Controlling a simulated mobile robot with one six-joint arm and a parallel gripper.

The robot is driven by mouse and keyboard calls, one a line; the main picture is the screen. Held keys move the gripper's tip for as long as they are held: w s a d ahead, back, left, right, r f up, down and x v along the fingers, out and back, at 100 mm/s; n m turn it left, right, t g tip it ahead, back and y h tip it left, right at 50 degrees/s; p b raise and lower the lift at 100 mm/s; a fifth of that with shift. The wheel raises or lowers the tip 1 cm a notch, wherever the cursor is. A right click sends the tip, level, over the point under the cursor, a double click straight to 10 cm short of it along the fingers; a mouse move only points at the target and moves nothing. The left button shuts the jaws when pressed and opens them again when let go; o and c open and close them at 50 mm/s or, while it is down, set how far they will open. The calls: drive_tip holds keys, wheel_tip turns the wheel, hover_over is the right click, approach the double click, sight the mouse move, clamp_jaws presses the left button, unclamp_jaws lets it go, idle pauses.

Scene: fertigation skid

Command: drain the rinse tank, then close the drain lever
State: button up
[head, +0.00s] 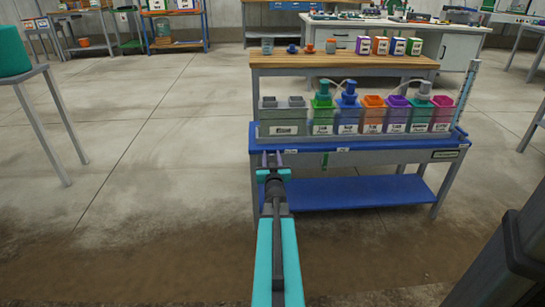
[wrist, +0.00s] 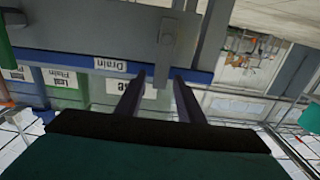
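The tank I take for the rinse tank is the grey one (head: 284,117) at the left end of the row on the blue bench. Its label is too small to read surely. In the wrist view, which looks upside down, a "Drain" label (wrist: 110,65) sits on the blue bench edge. Beside it, a grey plate with a bar (wrist: 178,38) on the bench's grey front looks like the drain lever; its setting cannot be told. My gripper (head: 272,156) is at the bench's front left. Its fingers (wrist: 160,78) are apart with nothing held, their tips close to the plate.
Green (head: 322,118), blue (head: 348,118), orange (head: 372,117) and further coloured tanks stand right of the grey one. A wooden shelf (head: 340,62) behind holds small boxes and jars. A teal-topped stand (head: 25,75) is at far left. The floor left of the bench is clear.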

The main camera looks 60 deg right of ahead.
drive_tip(key=shift+w+d, duration=0.25)
drive_tip(key=shift+d, duration=0.05)
drive_tip(key=shift+c, duration=0.4)
clamp_jaws()
drive_tip(key=shift+d+r, duration=0.15)
drive_tip(key=shift+d, duration=0.05)
drive_tip(key=shift+w+a, duration=0.1)
drive_tip(key=shift+a, duration=0.1)
